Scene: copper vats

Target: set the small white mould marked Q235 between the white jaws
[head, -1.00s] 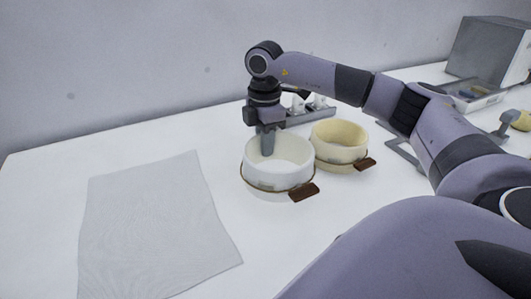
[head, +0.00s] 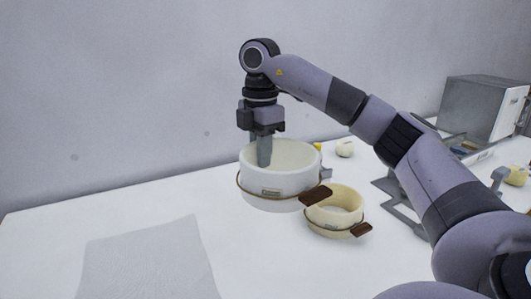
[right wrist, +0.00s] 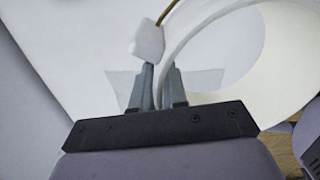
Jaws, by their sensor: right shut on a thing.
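A round white mould (head: 280,187) with a thin brown band, a brown tab and a small unreadable label is in the head view. My right gripper (head: 264,160) points down into it at the near-left part of its wall and is shut on that wall. The mould appears raised above the table, upright. My left gripper is out of view.
A smaller cream mould (head: 325,218) with a brown tab stands just right of and below the white one. A grey sheet (head: 150,260) lies left. A grey box (head: 482,108) stands far right.

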